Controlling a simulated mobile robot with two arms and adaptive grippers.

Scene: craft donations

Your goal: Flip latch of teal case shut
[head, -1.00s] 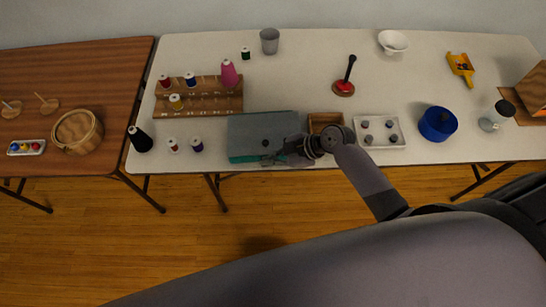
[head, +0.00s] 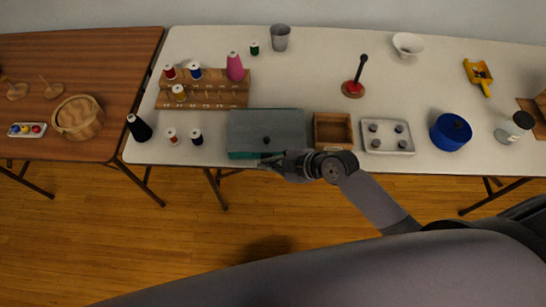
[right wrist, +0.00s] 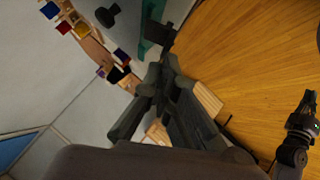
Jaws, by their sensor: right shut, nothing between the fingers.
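The teal case (head: 280,122) lies at the front edge of the white table, its grey-teal lid down and a dark knob (head: 266,140) on top. In the right wrist view its teal front (right wrist: 150,48) carries a dark piece (right wrist: 160,33) that looks like the latch; its exact angle is unclear. My right gripper (head: 268,161) is shut and empty at the case's front edge. Its fingers (right wrist: 152,84) show close to the case front; contact cannot be told. A dark arm part at the right of the wrist view looks like my left gripper (right wrist: 306,108); its jaws are unclear.
An open wooden box (head: 332,146) and a white tray (head: 390,151) stand right of the case. A spool rack (head: 203,100) stands to its upper left, with several thread spools nearby. A blue pot (head: 450,132) is further right. Free floor lies before the table.

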